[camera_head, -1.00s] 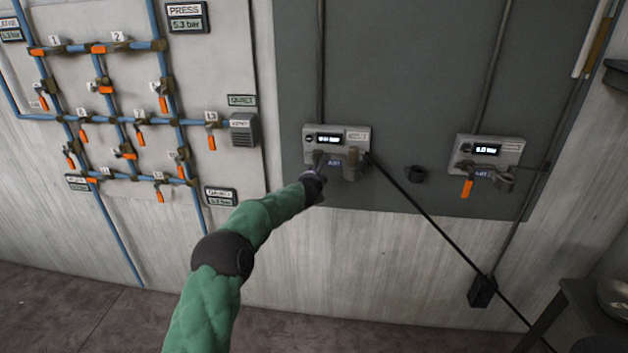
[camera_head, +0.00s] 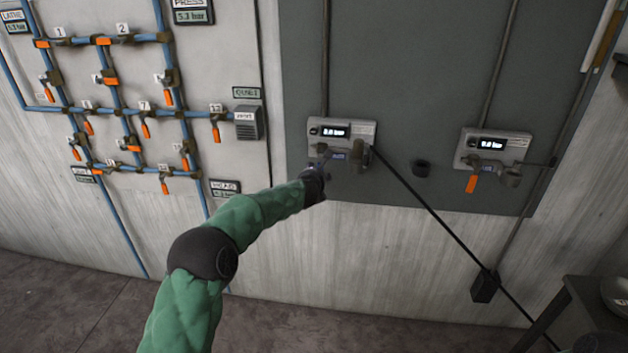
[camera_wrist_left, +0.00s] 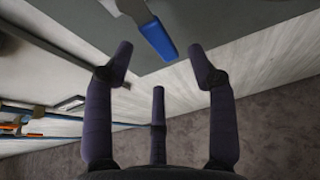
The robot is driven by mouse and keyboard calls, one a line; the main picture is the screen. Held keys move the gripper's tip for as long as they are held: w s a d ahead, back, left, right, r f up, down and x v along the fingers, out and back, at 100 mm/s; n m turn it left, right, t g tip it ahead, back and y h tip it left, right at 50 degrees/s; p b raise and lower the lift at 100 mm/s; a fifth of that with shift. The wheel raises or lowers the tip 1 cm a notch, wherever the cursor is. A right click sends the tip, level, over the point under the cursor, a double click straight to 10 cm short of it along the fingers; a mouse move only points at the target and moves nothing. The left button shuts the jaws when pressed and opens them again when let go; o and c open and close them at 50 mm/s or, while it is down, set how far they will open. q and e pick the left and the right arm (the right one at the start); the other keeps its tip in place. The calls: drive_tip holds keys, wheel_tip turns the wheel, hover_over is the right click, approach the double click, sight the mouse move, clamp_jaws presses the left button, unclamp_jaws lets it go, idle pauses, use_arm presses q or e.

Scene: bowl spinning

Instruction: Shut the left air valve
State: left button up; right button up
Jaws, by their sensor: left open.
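The left air unit (camera_head: 342,132) is a grey box with a lit display on the dark wall panel. My left gripper (camera_head: 316,176) is just below its left part and hides most of the valve handle there. In the left wrist view, a blue valve handle (camera_wrist_left: 159,40) hangs from a metal stem. The open fingers of my left gripper (camera_wrist_left: 160,56) spread to either side of and below it, apart from it. I cannot tell the valve's exact setting. My right gripper is not in view.
A similar right air unit (camera_head: 494,148) has an orange handle (camera_head: 472,184) pointing down. A black hose (camera_head: 430,205) runs down right from the left unit. A blue pipe grid (camera_head: 110,115) with orange valves is on the left.

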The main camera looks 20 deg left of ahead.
use_arm(q)
drive_tip(key=v, duration=0.6)
idle(0.5)
drive_tip(key=s+d+f+m+g+h+p, duration=0.1)
drive_tip(key=s+d+f+m+g, duration=0.1)
drive_tip(key=s+d+f+m, duration=0.65)
drive_tip(key=s+a+f+m+g+h, duration=0.15)
drive_tip(key=f+m, duration=0.35)
drive_tip(key=f, duration=0.8)
drive_tip(key=s+d+f+m+g+h+p, duration=0.1)
drive_tip(key=s+d+f+m+g, duration=0.35)
drive_tip(key=f, duration=0.55)
drive_tip(key=s+d+f+m+g+h, duration=0.1)
drive_tip(key=s+d+f+m, duration=0.2)
drive_tip(key=s+m, duration=0.3)
drive_tip(key=s+d+f+m+g+h, duration=0.1)
drive_tip(key=s+m, duration=0.5)
drive_tip(key=s, duration=0.8)
drive_tip(key=s+d+f+m+g+h, duration=0.1)
drive_tip(key=s+d+f+m+g, duration=0.1)
drive_tip(key=s+d+f+m, duration=0.4)
drive_tip(key=s+f, duration=0.1)
drive_tip(key=s, duration=0.3)
drive_tip(key=shift+s+g+p, duration=0.2)
drive_tip(key=shift+g+p, duration=0.1)
drive_tip(key=shift+p, duration=0.05)
